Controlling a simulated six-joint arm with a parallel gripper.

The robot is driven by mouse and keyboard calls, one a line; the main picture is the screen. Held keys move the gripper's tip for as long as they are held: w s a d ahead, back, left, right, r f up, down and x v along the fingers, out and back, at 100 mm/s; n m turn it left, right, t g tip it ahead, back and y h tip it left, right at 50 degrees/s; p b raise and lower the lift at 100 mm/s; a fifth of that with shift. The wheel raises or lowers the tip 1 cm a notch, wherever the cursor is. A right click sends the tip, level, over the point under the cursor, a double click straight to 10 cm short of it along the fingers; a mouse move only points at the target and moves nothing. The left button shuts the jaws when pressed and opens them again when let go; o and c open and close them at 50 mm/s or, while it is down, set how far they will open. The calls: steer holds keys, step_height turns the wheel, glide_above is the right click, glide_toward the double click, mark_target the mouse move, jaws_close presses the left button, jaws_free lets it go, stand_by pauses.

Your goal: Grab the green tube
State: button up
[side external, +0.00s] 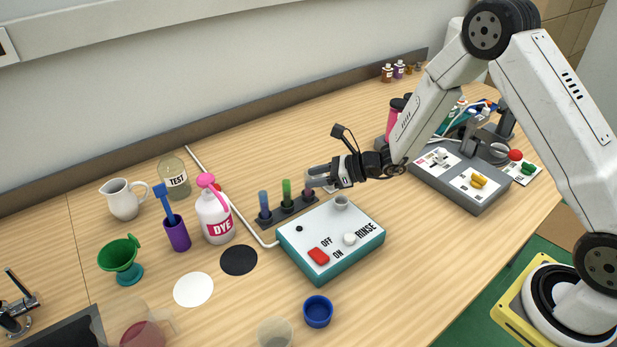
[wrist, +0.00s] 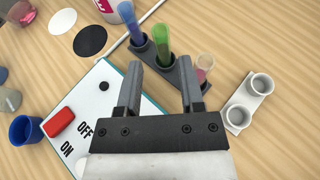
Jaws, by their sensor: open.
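The green tube (side external: 287,191) stands upright in the middle hole of a dark rack (side external: 266,222), between a blue tube (side external: 263,202) and a pinkish tube (side external: 308,187). In the wrist view the green tube (wrist: 162,42) appears ahead of my fingertips, roughly between them and a little beyond. My gripper (side external: 312,177) is open and empty, close to the right end of the rack in the side view. In the wrist view my gripper (wrist: 160,72) has its two fingers spread apart, and neither touches the green tube. The lower part of the tube is hidden in the rack.
The OFF/ON rinse box (side external: 325,243) lies in front of the rack. A white two-cup holder (wrist: 249,98) is right of the rack in the wrist view. A DYE bottle (side external: 215,217) and a white pipe (side external: 238,215) are to the left in the side view.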

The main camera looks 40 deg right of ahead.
mark_target(287, 195)
steer(key=shift+x, duration=3.45)
jaws_close()
